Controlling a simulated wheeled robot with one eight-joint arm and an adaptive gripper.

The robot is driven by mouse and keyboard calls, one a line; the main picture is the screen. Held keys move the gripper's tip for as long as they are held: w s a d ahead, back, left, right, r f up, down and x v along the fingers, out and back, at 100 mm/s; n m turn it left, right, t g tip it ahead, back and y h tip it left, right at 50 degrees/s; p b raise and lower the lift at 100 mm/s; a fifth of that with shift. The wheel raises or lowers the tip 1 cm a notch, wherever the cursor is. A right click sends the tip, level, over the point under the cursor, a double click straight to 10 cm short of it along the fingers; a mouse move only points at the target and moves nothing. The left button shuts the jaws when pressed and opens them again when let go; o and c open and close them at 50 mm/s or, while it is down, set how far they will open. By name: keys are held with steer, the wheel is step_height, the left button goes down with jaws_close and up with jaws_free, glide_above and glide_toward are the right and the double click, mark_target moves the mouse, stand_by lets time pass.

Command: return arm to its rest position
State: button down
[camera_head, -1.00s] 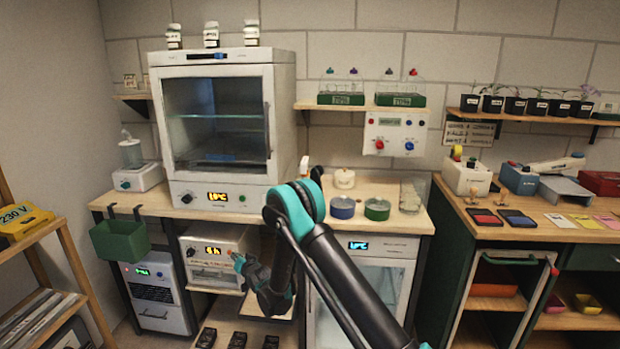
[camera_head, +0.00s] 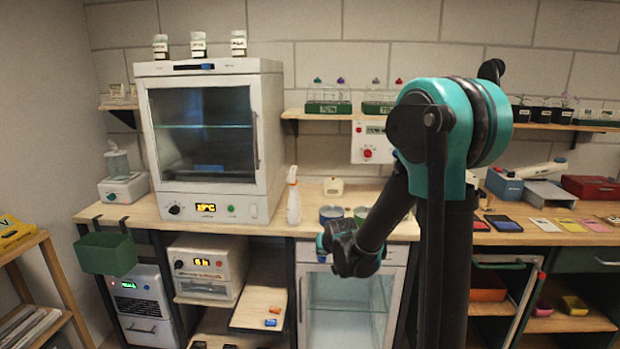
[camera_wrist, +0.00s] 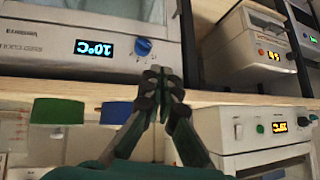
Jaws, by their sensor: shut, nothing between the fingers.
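My gripper (camera_head: 345,255) shows in the head view at the end of my bent black-and-teal arm. It hangs in front of the bench edge, before the glass-door cabinet (camera_head: 345,305). In the wrist view its fingertips (camera_wrist: 163,80) are together with nothing between them. The wrist picture is upside down. My arm hides part of the bench, the shelf and the right-hand counter.
The white incubator (camera_head: 208,140) stands on the wooden bench (camera_head: 255,222), with a spray bottle (camera_head: 293,195) beside it. A green bin (camera_head: 106,253) hangs at the left. Below the bench are a small white oven (camera_head: 205,262) and a pulled-out wooden board (camera_head: 258,308).

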steer(key=s+d+f+g, duration=0.1)
steer(key=s+d, duration=0.4)
steer(key=s, duration=0.4)
steer(key=s+d+f+g+h, duration=0.1)
steer(key=s+d, duration=0.4)
steer(key=s, duration=0.5)
steer(key=s+d+f+g+h, duration=0.1)
steer(key=s+d+g, duration=0.1)
steer(key=s+d, duration=0.3)
steer(key=s, duration=0.4)
steer(key=shift+s+f, duration=0.15)
steer(key=shift+f, duration=0.15)
